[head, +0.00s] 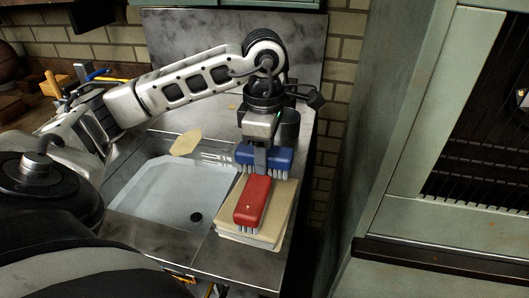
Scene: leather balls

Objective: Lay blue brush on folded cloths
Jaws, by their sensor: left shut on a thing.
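The blue brush (280,160) is held by my left gripper (260,152), which is shut on it. The brush lies across the picture with its grey bristles pointing down. It is at the far end of the folded cloths (283,205), a cream stack on the metal counter right of the sink. I cannot tell whether its bristles touch the cloths. A red brush (252,202) lies lengthwise on the cloths, just in front of the blue brush. My right gripper is not in view.
A metal sink (165,198) with a dark drain is left of the cloths. A pale flat piece (186,142) lies at its far edge. A tall green cabinet (400,130) stands at the right.

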